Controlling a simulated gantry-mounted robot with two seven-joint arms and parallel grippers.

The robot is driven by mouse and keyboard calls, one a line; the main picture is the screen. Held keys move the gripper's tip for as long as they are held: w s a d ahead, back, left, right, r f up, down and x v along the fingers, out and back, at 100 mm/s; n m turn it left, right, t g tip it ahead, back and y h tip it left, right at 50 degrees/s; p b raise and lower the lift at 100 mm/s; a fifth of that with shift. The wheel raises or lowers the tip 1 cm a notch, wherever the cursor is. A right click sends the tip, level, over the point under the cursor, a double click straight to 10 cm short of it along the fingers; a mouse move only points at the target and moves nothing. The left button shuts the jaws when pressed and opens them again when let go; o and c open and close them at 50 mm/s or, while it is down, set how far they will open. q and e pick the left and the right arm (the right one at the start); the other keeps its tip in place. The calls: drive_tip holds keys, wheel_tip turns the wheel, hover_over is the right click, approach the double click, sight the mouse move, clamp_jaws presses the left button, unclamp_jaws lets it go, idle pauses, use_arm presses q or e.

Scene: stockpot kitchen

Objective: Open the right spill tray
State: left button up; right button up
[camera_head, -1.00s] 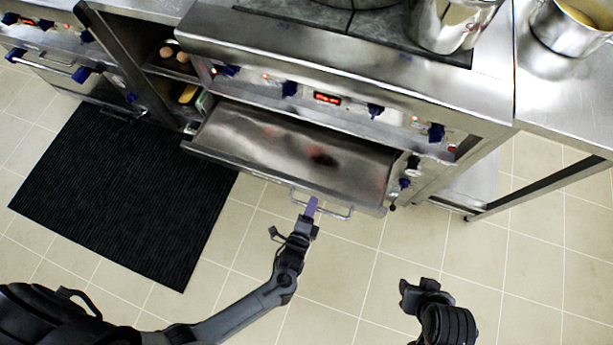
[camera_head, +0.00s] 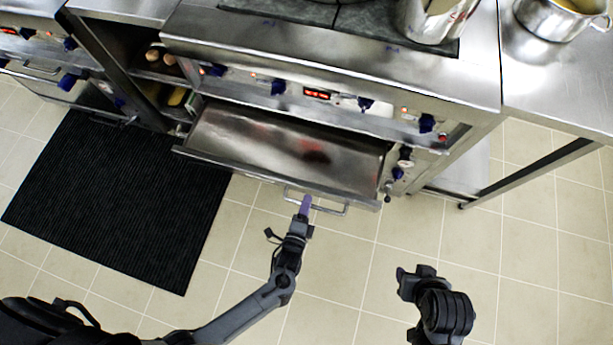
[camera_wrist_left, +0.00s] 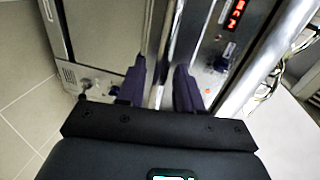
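The right spill tray (camera_head: 270,143) is a shallow steel drawer under the control panel, pulled well out, with its inside showing. Its bar handle (camera_head: 331,209) is on the front edge. My left gripper (camera_head: 305,205) is at the left part of this handle. In the left wrist view, the two dark purple fingers (camera_wrist_left: 160,82) stand apart, with a thin bright metal strip between them. No firm contact of both fingers shows. My right gripper (camera_head: 416,272) is over the floor at the lower right, away from the tray; its fingers are not clear.
The stove panel (camera_head: 350,103) with blue knobs is above the tray. A black floor mat (camera_head: 120,200) lies to the left. A steel side table (camera_head: 560,95) with a pot (camera_head: 555,20) stands at the right. The tiled floor before the tray is clear.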

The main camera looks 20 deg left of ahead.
use_arm(q)
drive_tip(key=p+v, duration=0.2)
drive_tip(key=v, duration=0.8)
drive_tip(key=shift+s+p, duration=0.15)
drive_tip(key=shift+p, duration=0.25)
